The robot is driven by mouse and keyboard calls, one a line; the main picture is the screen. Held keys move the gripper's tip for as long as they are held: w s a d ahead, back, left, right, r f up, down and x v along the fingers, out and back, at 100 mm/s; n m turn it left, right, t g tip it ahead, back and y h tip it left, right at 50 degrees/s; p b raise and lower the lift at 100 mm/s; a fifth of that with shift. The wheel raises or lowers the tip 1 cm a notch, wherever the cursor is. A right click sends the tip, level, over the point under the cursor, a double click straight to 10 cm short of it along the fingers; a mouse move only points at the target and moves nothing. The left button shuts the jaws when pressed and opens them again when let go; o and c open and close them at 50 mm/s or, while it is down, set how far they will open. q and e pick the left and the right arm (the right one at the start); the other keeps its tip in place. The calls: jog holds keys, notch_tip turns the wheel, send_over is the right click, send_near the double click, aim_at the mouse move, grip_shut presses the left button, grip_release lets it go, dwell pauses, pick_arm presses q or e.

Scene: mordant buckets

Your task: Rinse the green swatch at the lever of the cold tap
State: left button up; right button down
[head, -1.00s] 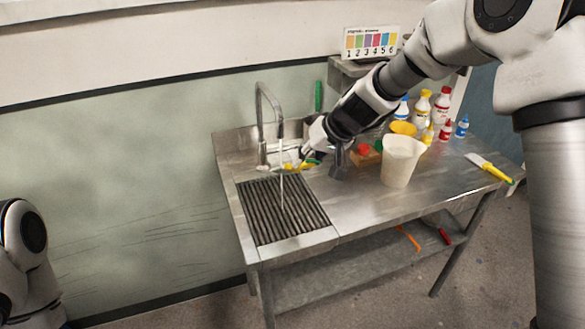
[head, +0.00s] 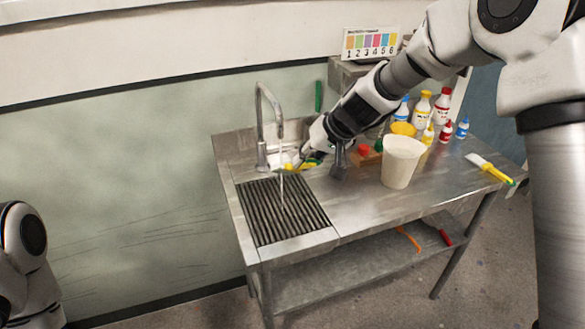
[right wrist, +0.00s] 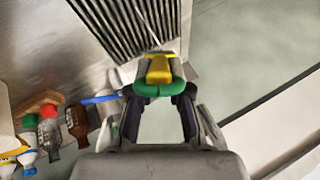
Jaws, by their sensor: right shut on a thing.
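My right gripper (head: 302,159) is over the sink end of the bench, beside the tap (head: 262,130). It is shut on a green-and-yellow piece (right wrist: 158,85), which shows between its fingertips in the right wrist view. The green part is nearer the camera and the yellow part beyond it. I cannot tell whether it is the green swatch alone or in a holder. A thin stream of water (head: 282,185) falls from the curved spout onto the ribbed drain (head: 283,212). The stream passes close to the piece; contact is unclear. I cannot make out the tap's lever. My left gripper is out of view.
A cream bucket (head: 402,162) stands on the bench right of my right arm. Several bottles (head: 423,107) stand behind it. A yellow-handled brush or scraper (head: 490,168) lies at the right end. A numbered colour card (head: 370,43) stands at the back. The bench front is clear.

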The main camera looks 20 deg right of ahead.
jog(key=shift+a, duration=0.4)
jog(key=shift+d, duration=0.55)
jog(key=shift+a+f+b, duration=0.1)
jog(key=shift+a+b, duration=0.25)
jog(key=shift+b, duration=0.1)
jog(key=shift+a, duration=0.2)
jog(key=shift+d, duration=0.1)
